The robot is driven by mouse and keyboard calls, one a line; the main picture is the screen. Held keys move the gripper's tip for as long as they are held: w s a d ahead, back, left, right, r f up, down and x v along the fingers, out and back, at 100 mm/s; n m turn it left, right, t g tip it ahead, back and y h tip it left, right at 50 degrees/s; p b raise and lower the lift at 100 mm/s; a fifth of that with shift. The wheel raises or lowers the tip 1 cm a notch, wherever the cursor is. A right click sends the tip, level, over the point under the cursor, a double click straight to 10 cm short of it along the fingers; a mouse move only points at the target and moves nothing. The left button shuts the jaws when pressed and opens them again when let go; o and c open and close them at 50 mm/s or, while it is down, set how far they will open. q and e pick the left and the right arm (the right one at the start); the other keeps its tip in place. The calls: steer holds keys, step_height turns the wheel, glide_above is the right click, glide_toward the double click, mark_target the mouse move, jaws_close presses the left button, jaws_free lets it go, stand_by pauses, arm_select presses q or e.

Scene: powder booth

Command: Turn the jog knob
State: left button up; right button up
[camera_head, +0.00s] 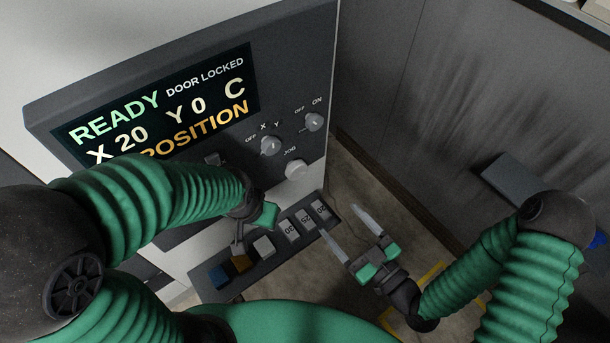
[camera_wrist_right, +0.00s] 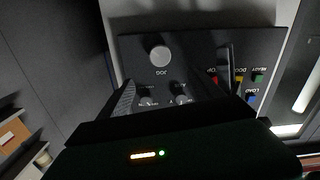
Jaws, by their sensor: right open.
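The jog knob (camera_head: 296,170) is a round grey knob low on the dark control panel, under its JOG label. In the right wrist view the jog knob (camera_wrist_right: 161,57) appears upside down, above the middle of the picture. My right gripper (camera_head: 343,225) is open and empty, below and to the right of the knob in the head view, and apart from it. Its two fingers spread on either side of the knob's line in the wrist view. My left gripper (camera_head: 240,232) is in front of the panel's lower edge; its fingers are partly hidden.
An X/Y selector (camera_head: 270,146) and an OFF/ON switch (camera_head: 314,122) sit above the knob. The screen (camera_head: 170,105) reads READY, DOOR LOCKED, X 20, Y 0. A button ledge (camera_head: 210,292) with numbered blocks juts out below. Open floor lies right of the cabinet.

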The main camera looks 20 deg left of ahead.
steer(key=n, duration=0.2)
steer(key=b, duration=0.5)
glide_toward(299, 173)
steer(key=p+x, duration=0.4)
steer(key=x, duration=0.4)
steer(key=shift+a+r, duration=0.15)
steer(key=shift+w+a, duration=0.25)
steer(key=shift+a, duration=0.05)
steer(key=shift+d, duration=0.1)
steer(key=c, duration=1.4)
